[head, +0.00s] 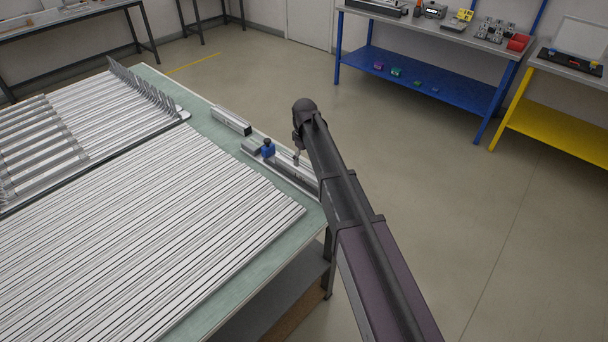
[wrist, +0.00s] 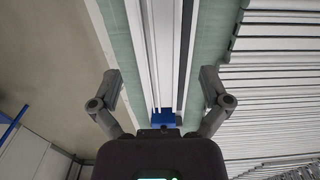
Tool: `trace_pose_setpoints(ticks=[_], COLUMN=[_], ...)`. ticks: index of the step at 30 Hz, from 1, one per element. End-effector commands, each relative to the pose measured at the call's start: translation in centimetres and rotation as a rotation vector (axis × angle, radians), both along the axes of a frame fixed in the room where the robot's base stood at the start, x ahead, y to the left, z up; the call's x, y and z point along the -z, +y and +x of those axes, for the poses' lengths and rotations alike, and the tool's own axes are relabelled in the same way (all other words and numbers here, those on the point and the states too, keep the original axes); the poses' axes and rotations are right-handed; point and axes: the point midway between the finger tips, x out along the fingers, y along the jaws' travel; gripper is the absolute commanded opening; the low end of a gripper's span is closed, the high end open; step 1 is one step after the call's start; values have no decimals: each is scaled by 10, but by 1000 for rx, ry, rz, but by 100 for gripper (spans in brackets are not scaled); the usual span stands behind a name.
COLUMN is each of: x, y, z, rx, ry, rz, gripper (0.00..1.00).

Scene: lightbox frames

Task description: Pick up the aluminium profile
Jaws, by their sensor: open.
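Many long silver aluminium profiles (head: 150,230) lie side by side on the green-topped table (head: 200,110). Near the table's right edge, a pale profile-like bar (head: 285,163) lies in a long low fixture with a blue block (head: 268,148). In the wrist view this bar (wrist: 165,50) runs lengthwise between the fingers, with the blue block (wrist: 163,117) near the palm. My gripper (wrist: 160,76) is open and empty, one finger on each side of the fixture. In the head view my gripper (head: 298,157) is partly hidden by my arm. Its exact height above the bar is unclear.
A short dark-and-silver piece (head: 231,121) lies just beyond the fixture. A slotted rack (head: 145,85) holds further profiles at the back left. A blue shelf bench (head: 430,80) and a yellow bench (head: 560,110) stand across open floor to the right.

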Motion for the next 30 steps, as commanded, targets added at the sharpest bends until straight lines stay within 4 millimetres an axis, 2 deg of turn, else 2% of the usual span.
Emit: trace_pose_setpoints(ticks=[8, 21, 30], x=[12, 45, 52], y=[1, 3, 3], z=[0, -1, -1], rx=[0, 0, 0], ry=[0, 0, 0], rz=[0, 0, 0], gripper=[97, 97, 97])
